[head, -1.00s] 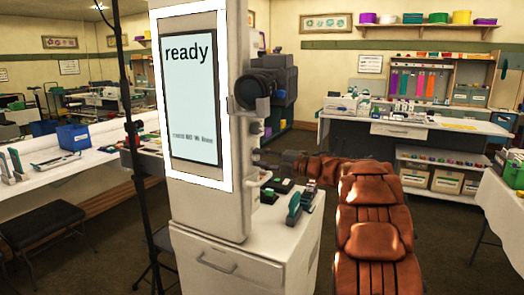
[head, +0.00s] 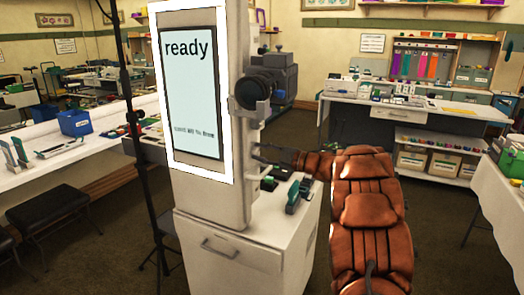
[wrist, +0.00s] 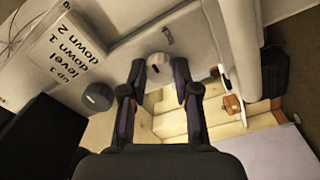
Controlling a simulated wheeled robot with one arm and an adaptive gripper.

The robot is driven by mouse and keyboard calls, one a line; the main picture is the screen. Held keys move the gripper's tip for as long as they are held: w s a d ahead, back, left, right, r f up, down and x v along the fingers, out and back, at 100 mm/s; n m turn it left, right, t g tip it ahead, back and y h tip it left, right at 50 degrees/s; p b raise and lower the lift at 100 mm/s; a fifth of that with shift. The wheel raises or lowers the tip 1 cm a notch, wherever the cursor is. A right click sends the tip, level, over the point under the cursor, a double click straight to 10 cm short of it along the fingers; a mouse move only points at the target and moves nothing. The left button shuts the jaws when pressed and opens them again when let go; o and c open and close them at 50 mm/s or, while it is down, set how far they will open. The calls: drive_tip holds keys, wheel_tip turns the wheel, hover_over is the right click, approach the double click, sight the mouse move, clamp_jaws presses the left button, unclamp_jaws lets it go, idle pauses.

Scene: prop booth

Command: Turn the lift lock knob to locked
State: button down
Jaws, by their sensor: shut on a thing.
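A pale round knob (wrist: 158,60) sits on the booth's light side panel in the wrist view. My gripper (wrist: 159,74) has its two dark fingers on either side of this knob, shut on it. A dark round knob (wrist: 97,95) is left of my fingers, near a label (wrist: 68,55) reading up 1, level, down 1, down 2. In the head view my gripper (head: 262,152) reaches the right side of the white booth column (head: 243,190); the knob is hidden there.
The column's screen (head: 193,90) reads "ready", with a smaller blurred line below. A black lens (head: 258,90) juts out above my gripper. Small green and dark items (head: 298,195) lie on the white cabinet (head: 230,250) below. A black stand (head: 140,150) is left of the column.

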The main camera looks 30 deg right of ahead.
idle(0.3)
drive_tip(key=c, duration=0.8)
unclamp_jaws()
drive_tip(key=shift+c, duration=0.2)
drive_tip(key=v, duration=1.2)
